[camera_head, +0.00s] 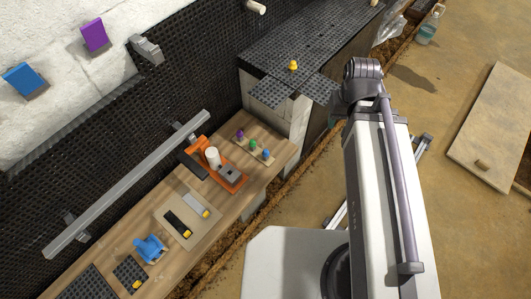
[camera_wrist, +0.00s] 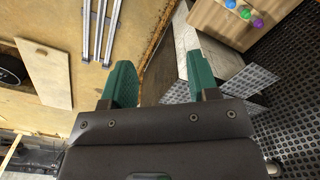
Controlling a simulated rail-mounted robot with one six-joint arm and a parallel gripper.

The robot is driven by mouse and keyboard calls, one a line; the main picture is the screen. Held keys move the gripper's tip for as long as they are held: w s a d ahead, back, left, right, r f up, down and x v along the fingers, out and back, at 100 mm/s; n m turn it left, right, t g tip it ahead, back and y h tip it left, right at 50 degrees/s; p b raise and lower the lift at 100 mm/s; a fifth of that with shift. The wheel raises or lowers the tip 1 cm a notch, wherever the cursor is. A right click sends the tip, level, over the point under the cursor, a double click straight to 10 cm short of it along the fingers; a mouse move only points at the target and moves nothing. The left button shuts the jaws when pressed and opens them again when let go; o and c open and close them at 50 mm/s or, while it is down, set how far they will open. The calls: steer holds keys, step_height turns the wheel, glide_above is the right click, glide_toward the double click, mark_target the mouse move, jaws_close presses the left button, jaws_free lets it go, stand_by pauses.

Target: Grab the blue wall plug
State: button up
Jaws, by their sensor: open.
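The small blue wall plug (camera_head: 266,153) stands at the right end of a short row on the wooden bench, beside a green one (camera_head: 252,146) and a purple one (camera_head: 240,134). In the wrist view the blue plug (camera_wrist: 230,4) is at the top edge, partly cut off, with the green and purple ones to its lower right. My gripper (camera_wrist: 161,80) is open and empty, its two green fingers wide apart. It is well away from the plugs. In the head view my arm hides most of it.
An orange tool with a white cylinder (camera_head: 213,157) stands left of the plugs. A blue object (camera_head: 150,248) and a pale board (camera_head: 188,218) lie further along the bench (camera_head: 225,205). A black perforated ledge (camera_head: 315,45) with a yellow piece (camera_head: 293,65) rises behind.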

steer(key=w+a+f+n+b, duration=0.3)
steer(key=f+b, duration=0.4)
steer(key=n+b, duration=1.8)
steer(key=n, duration=0.5)
glide_toward(266, 150)
step_height(266, 150, down, 10)
steer(key=b, duration=1.2)
steer(key=shift+s+f+b, duration=0.1)
steer(key=shift+f+b, duration=0.05)
steer(key=shift+b, duration=0.2)
steer(key=shift+r, duration=0.2)
steer(key=c, duration=1)
steer(key=shift+r+p, duration=0.1)
steer(key=shift+p, duration=0.2)
